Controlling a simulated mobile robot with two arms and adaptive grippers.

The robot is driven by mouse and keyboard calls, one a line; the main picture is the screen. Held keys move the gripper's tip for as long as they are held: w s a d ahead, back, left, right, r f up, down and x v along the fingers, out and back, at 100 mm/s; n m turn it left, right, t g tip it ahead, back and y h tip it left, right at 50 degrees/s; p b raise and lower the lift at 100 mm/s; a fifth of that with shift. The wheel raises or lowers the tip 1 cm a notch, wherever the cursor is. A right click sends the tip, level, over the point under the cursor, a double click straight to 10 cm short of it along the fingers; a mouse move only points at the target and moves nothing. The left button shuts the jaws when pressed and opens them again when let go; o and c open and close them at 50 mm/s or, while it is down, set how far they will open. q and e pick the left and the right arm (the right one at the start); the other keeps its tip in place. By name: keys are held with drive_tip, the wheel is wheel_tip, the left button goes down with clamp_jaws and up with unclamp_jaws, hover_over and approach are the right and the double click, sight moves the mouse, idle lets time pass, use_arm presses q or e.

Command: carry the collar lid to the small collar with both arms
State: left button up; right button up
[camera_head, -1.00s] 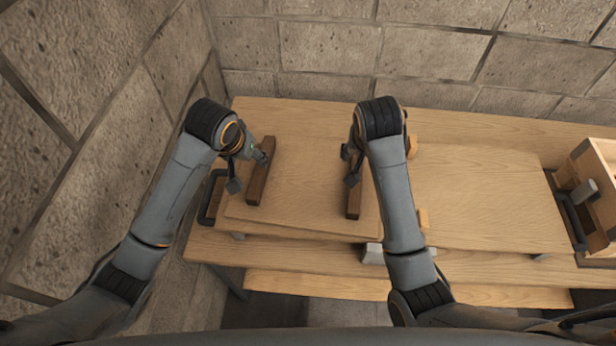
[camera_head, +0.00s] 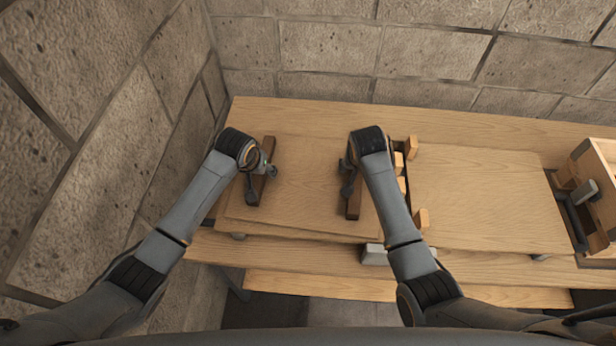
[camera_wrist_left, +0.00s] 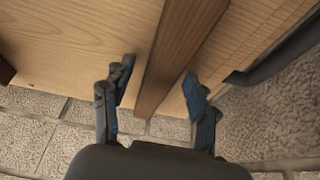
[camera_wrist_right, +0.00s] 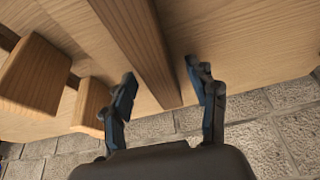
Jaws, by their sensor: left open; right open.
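The collar lid (camera_head: 308,190) is a flat wooden board lying on the left of the table, with two dark wooden bars as handles. My left gripper (camera_head: 261,183) is at the left bar (camera_head: 268,148). In the left wrist view its open fingers (camera_wrist_left: 160,75) stand on either side of that bar (camera_wrist_left: 180,50), apart from it. My right gripper (camera_head: 347,178) is at the right bar (camera_head: 353,208). In the right wrist view its open fingers (camera_wrist_right: 160,75) straddle the bar's near end (camera_wrist_right: 140,45). Which thing is the small collar, I cannot tell for sure.
Several light wooden blocks (camera_head: 411,147) stand along the lid's right side. A second flat board (camera_head: 485,195) lies right of them. An open wooden box (camera_head: 602,160) stands at the far right. A grey block (camera_head: 374,256) is at the front. Stone walls close the back and left.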

use_arm(q)
drive_tip(key=shift+w+f, duration=0.15)
drive_tip(key=shift+f, duration=0.25)
use_arm(e)
drive_tip(key=shift+w+f, duration=0.15)
drive_tip(key=shift+f, duration=0.25)
use_arm(q)
clamp_jaws()
use_arm(e)
clamp_jaws()
drive_tip(key=shift+r, duration=0.1)
